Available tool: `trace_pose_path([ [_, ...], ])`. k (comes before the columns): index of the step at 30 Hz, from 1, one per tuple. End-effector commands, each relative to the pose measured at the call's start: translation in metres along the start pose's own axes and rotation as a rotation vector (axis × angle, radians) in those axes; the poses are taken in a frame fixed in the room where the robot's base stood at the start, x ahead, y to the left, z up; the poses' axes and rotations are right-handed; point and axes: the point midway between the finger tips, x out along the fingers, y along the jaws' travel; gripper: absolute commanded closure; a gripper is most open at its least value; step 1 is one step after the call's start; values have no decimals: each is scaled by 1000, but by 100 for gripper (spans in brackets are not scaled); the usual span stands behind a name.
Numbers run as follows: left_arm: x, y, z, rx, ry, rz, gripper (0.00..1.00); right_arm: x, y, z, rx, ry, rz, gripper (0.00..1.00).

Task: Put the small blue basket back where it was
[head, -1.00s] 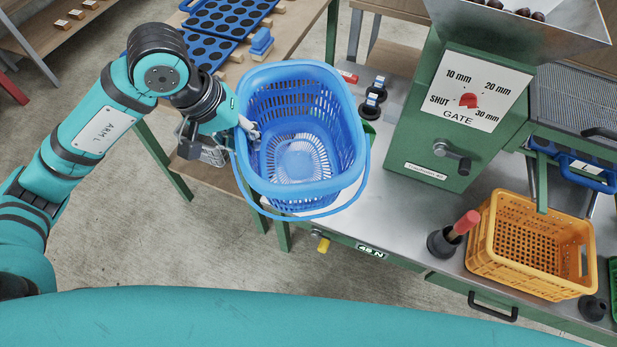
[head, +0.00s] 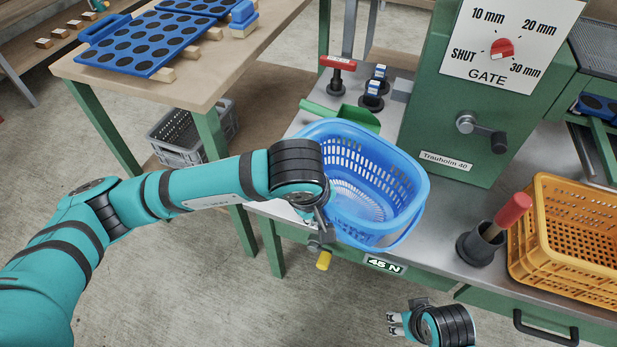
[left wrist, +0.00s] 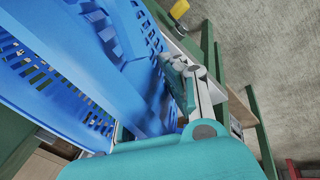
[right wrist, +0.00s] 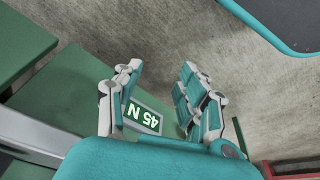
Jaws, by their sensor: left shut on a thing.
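The small blue basket (head: 412,190) is upright over the left end of the steel bench top (head: 300,122), its handle folded down near the rim. I cannot tell whether its base touches the bench. My left gripper (head: 318,228) is at the basket's near left side, mostly hidden behind my wrist. In the left wrist view, my left gripper (left wrist: 190,88) is shut on the wall of the basket (left wrist: 85,60). My right gripper (head: 392,324) is low in front of the bench, empty. In the right wrist view, its fingers (right wrist: 155,100) stand apart.
A pot with a red-handled tool (head: 482,248) and an orange crate (head: 565,262) are further right. A grey crate (head: 180,150) sits under the wooden table.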

Motion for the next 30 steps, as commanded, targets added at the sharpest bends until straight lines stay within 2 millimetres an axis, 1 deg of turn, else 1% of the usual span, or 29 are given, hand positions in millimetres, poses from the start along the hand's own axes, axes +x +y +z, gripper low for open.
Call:
trace_pose_path([
  [1,4,3,-14,-9,4,0,100,-1,0,0,0,0,0,60],
  [6,19,13,-57,-8,2,-1,100,-4,0,-1,0,3,0,60],
  [9,28,19,-80,-7,1,0,100,-6,0,-1,0,4,1,60],
  [13,36,26,-104,-4,0,1,100,-10,0,-2,1,6,1,60],
  [15,39,28,-113,-2,0,2,100,-12,0,-2,1,7,1,60],
  [22,44,32,-128,-2,-1,3,100,-13,1,-2,2,6,1,60],
  [24,55,28,-125,0,-4,0,100,-12,1,0,2,2,2,60],
  [27,70,22,-122,-1,-4,0,100,-28,1,-4,1,16,3,60],
  [30,77,20,-122,1,-2,2,100,-33,1,-4,1,18,3,60],
])
